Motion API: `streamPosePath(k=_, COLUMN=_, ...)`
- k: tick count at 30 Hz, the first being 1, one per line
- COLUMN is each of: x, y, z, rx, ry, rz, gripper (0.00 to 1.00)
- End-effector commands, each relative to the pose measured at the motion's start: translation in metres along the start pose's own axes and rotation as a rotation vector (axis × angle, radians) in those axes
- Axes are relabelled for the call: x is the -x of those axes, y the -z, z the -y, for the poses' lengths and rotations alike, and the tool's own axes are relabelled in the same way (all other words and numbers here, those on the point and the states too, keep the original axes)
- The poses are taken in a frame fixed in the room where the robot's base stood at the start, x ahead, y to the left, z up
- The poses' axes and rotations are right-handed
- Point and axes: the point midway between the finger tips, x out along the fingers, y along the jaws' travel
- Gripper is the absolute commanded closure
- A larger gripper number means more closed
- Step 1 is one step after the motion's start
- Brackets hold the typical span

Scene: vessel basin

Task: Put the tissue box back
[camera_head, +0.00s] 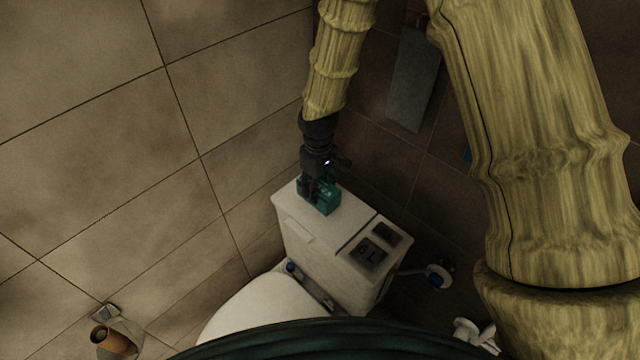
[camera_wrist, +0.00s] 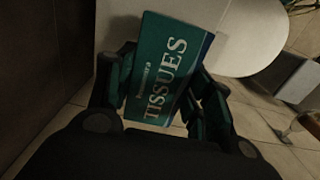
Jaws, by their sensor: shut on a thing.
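The tissue box (camera_head: 325,203) is teal and shows at the left part of the white toilet tank's top (camera_head: 345,222) in the head view. In the wrist view the tissue box (camera_wrist: 167,68) fills the space between the fingers, its "TISSUES" lettering facing the camera. My gripper (camera_head: 316,190) comes down from above and is shut on the box; its fingers also show on both sides of it in the wrist view (camera_wrist: 160,100). I cannot tell whether the box touches the tank top or hangs just above it.
The toilet lid (camera_head: 265,310) lies in front. A grey towel (camera_head: 413,80) hangs on the wall behind. A holder with a brown roll (camera_head: 112,340) is at the lower left. The tank top's middle is clear.

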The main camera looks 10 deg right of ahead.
Motion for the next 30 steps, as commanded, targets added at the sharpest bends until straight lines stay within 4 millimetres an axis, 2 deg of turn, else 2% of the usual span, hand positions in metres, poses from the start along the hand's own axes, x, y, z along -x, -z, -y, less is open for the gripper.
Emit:
streamPosePath(k=3, x=0.000, y=0.008, z=-0.013, rx=0.000, ry=0.001, rz=0.000, gripper=0.74)
streamPosePath(k=7, x=-0.002, y=0.011, z=-0.019, rx=0.001, ry=0.000, rz=0.001, gripper=0.74)
streamPosePath(k=11, x=-0.005, y=0.011, z=-0.019, rx=0.002, ry=0.000, rz=0.001, gripper=0.74)
streamPosePath(k=22, x=-0.035, y=0.011, z=-0.019, rx=0.002, ry=0.000, rz=0.001, gripper=0.74)
streamPosePath(k=30, x=-0.037, y=0.011, z=-0.019, rx=0.001, ry=0.000, rz=0.000, gripper=0.74)
